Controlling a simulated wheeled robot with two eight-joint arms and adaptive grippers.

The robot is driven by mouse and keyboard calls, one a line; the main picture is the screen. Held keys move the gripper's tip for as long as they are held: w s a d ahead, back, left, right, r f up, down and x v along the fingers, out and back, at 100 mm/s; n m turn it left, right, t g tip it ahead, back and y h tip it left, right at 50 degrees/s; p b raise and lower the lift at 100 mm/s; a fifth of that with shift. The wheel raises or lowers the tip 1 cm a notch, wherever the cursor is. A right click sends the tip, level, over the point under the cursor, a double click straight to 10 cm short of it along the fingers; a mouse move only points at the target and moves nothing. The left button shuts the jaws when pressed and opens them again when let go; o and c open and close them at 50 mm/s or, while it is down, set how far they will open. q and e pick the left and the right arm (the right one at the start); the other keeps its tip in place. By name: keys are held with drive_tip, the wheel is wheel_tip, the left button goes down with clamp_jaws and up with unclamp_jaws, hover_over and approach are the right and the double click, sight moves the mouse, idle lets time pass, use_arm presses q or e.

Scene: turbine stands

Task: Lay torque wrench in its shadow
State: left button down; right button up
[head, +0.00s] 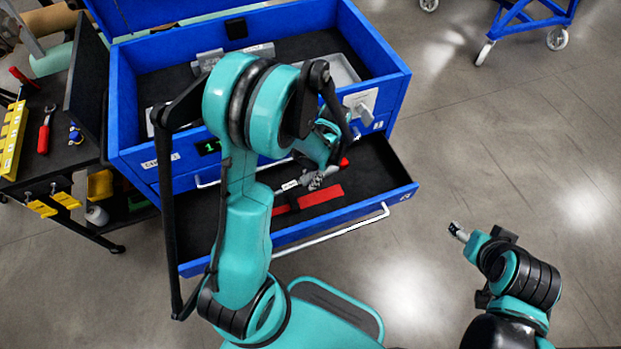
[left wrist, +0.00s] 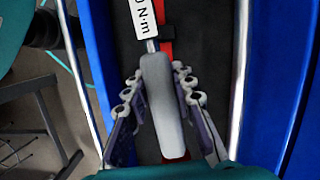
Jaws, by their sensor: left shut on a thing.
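The torque wrench (left wrist: 160,88) has a grey handle, a metal shaft and a white tag reading "N·m". In the left wrist view its handle lies between the fingers of my left gripper (left wrist: 158,95). In the head view my left gripper (head: 318,180) is shut on the wrench over the open drawer, and a white tag (head: 290,185) sticks out to its left. The red shadow (head: 318,197) is on the dark drawer floor, partly covered by wrench and gripper. I cannot tell the gap between wrench and floor. My right gripper (head: 458,232) is away from the drawer; its opening is too small to judge.
The open drawer (head: 398,190) has blue walls and a long front handle (head: 335,233). The blue cabinet (head: 130,95) above holds grey parts in its top tray. A dark side table (head: 50,165) with tools stands at the left.

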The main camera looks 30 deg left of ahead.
use_arm(q)
drive_tip(key=shift+s+a+f+m, duration=0.3)
drive_tip(key=shift+s+f+m, duration=0.15)
drive_tip(key=shift+m, duration=0.25)
drive_tip(key=b+x, duration=0.2)
drive_tip(key=x, duration=0.1)
drive_tip(key=w+b+x, duration=0.1)
drive_tip(key=b, duration=0.1)
drive_tip(key=shift+s+d+f, duration=0.1)
drive_tip(key=shift+d+f, duration=0.15)
drive_tip(key=shift+f, duration=0.1)
drive_tip(key=shift+b, duration=0.3)
drive_tip(key=shift+f, duration=0.15)
drive_tip(key=shift+f+b, duration=0.1)
drive_tip(key=shift+b, duration=0.2)
drive_tip(key=shift+f, duration=0.1)
